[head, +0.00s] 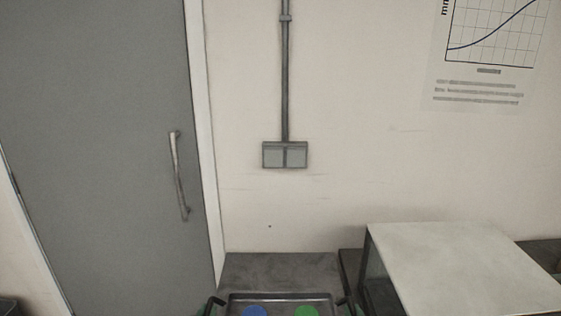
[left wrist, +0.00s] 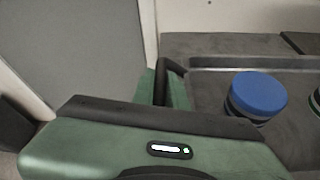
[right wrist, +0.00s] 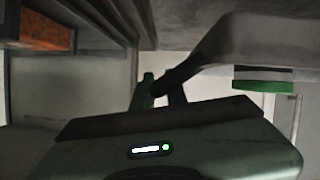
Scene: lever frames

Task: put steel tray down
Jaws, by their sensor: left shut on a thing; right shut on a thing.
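The steel tray (head: 280,296) shows at the bottom edge of the head view, its near part cut off. A blue-topped round thing (head: 255,311) and a green-topped one (head: 306,311) stand on it. My left gripper (head: 214,306) is shut on the tray's dark left handle, which also shows in the left wrist view (left wrist: 172,68). My right gripper (head: 347,306) is shut on the right handle, seen in the right wrist view (right wrist: 172,80). That view looks turned over, with the tray (right wrist: 250,35) at its top right. I cannot tell what supports the tray's underside.
A pale-topped table or cabinet (head: 460,262) stands to the right. A grey surface (head: 275,270) lies behind the tray, against the wall. A grey door (head: 105,130) with a handle is at left. An orange item (right wrist: 45,30) shows in the right wrist view.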

